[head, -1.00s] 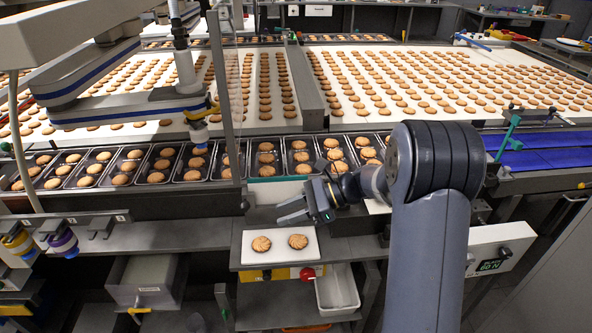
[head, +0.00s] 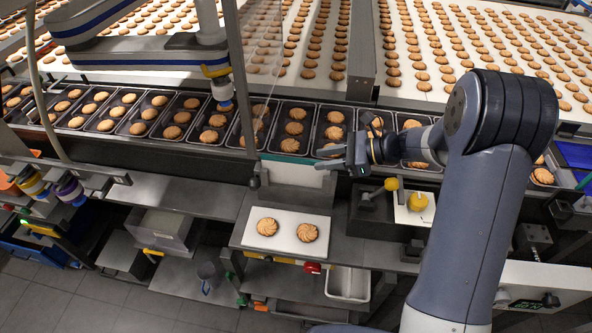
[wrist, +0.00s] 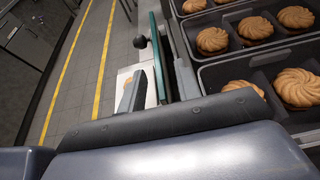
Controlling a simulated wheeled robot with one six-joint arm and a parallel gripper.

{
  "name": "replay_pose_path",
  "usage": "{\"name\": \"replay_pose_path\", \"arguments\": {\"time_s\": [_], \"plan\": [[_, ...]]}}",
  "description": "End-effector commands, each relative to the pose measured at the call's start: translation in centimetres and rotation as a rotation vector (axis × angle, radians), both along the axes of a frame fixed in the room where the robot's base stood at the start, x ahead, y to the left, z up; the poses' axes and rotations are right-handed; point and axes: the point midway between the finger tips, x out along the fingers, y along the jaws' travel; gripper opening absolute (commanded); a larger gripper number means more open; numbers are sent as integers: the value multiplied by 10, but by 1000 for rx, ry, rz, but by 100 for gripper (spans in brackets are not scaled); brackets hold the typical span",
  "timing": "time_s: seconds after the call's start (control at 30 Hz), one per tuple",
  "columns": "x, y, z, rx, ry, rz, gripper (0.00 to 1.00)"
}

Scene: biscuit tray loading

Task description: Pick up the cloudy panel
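A pale, cloudy-looking panel (head: 292,173) with a teal edge stands at the front of the biscuit-tray row, above the shelf, in the head view. I take it for the cloudy panel. In the wrist view its teal edge (wrist: 158,58) runs ahead of my fingers. In the wrist view the fingers (wrist: 162,88) stand on either side of the line of the panel's edge. I cannot tell whether they touch it.
A white board (head: 285,244) with two biscuits lies on the shelf below. Black trays (head: 295,116) of biscuits line up behind the panel. A clear guard (head: 262,60) on a grey post stands at the left. A yellow knob (head: 417,201) is right of my gripper.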

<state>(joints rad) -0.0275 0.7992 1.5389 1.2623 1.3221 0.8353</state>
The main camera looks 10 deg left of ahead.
Motion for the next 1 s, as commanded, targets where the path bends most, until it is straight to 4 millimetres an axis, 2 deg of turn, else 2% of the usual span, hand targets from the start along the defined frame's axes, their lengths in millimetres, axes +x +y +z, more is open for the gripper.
{"name": "replay_pose_path", "arguments": {"time_s": [0.1, 0.23, 0.53, 0.93, 1.0], "plan": [[-4, 19, -4, 0, 5, 3, 32], [-4, 34, -11, 0, 3, 2, 32], [-4, 38, -14, 0, 1, 0, 32], [-4, 38, -14, 0, 1, 0, 0], [-4, 38, -14, 0, 1, 0, 0]]}}
